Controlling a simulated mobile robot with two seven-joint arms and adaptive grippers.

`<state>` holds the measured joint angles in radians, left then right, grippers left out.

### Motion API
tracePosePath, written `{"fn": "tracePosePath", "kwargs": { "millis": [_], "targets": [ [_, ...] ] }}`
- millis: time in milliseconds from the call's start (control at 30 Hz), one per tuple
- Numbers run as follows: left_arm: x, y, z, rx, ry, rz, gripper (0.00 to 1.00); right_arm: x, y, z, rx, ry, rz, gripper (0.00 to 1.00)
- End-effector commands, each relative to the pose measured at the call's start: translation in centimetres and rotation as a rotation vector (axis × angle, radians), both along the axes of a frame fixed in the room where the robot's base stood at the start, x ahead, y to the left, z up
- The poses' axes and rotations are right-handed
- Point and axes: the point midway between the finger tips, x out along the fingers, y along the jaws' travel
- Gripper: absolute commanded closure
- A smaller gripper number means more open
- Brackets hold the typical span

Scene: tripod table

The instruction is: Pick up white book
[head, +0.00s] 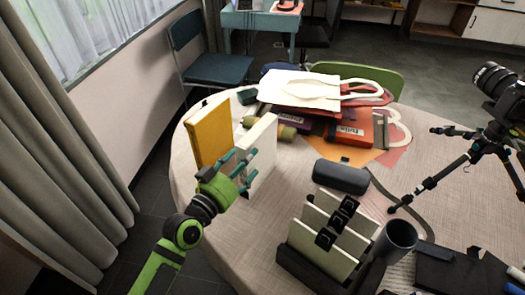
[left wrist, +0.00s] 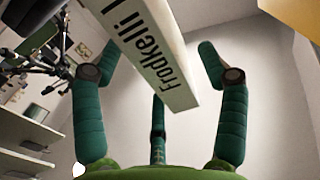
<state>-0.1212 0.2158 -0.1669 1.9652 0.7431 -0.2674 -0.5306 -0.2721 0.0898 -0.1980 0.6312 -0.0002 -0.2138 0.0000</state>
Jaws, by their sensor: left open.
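The white book (head: 261,150) stands upright on the round table, just right of a yellow book (head: 210,133). My left gripper (head: 241,167) is at the near edge of the white book, its teal fingers around that edge. A gap shows between the spine and the fingers on both sides. My right gripper is not in view.
The table (head: 225,235) also holds a pile of bags and books (head: 310,90), a white-panelled holder (head: 325,235), a dark cup (head: 396,240) and a tripod with camera (head: 470,160). A blue chair (head: 215,68) stands behind. Bare tablecloth lies in front of the white book.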

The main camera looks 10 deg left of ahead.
Motion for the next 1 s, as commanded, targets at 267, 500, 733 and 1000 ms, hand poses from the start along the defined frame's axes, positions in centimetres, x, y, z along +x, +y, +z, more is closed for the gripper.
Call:
{"fn": "tracePosePath", "kwargs": {
  "millis": [267,500,733,1000],
  "targets": [
    [3.6,-1.6,0.5,-0.001,-0.001,-0.001,0.26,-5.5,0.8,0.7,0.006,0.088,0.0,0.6],
    [5.4,-2.3,0.2,0.002,0.001,-0.001,0.26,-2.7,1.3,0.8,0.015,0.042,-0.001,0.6],
    [5.4,-2.3,0.1,0.002,0.002,-0.001,0.42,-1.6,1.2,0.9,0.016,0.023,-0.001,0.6],
    [5.5,-2.3,0.5,-0.001,-0.005,0.0,1.0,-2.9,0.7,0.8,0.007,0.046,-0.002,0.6]
  ]
}}
